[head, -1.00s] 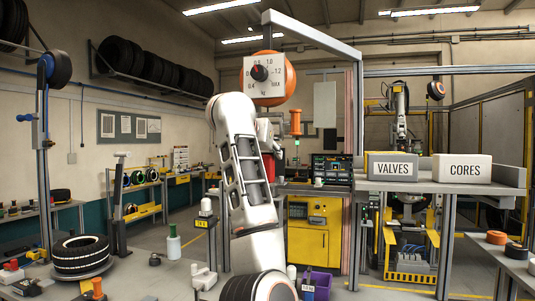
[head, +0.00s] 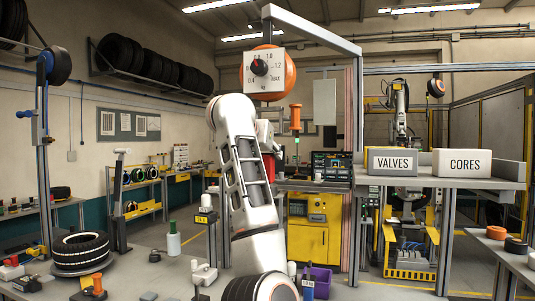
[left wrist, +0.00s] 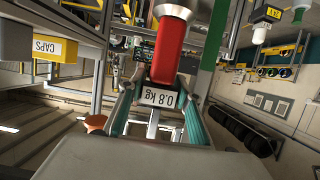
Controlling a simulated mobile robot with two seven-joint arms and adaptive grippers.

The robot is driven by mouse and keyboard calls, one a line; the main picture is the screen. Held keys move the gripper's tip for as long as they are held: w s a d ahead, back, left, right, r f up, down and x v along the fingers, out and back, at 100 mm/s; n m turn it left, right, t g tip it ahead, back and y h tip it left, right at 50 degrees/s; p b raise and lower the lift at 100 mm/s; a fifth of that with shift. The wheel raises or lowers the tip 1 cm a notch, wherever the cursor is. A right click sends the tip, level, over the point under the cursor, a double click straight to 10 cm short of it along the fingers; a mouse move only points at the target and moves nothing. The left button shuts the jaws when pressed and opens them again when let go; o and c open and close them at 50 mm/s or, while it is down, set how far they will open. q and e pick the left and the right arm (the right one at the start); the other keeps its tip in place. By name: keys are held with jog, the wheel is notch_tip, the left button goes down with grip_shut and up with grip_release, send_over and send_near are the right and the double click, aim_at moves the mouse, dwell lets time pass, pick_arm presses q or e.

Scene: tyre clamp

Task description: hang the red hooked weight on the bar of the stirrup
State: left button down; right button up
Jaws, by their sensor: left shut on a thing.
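The red weight (left wrist: 168,50) is a red cylinder with a pale metal end and a label reading 0.8 kg. In the wrist view my left gripper (left wrist: 160,92) is shut on it at the labelled part. In the head view part of the red weight (head: 268,167) shows behind my left arm, and my left gripper (head: 264,140) is partly hidden there. An orange scale (head: 290,75) with a white dial (head: 262,68) hangs above my gripper. I cannot make out the stirrup, its bar or the weight's hook. My right gripper is not in view.
A grey post and beam (head: 312,30) stand around the scale. An orange handle (head: 295,118) is just right of my gripper. A shelf (head: 440,181) carries the VALVES and CORES boxes. A tyre (head: 80,250) lies on the bench at left.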

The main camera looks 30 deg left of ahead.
pick_arm(q)
jog(key=shift+f, duration=0.35)
jog(key=c, duration=0.7)
grip_release()
jog(key=shift+f, duration=0.1)
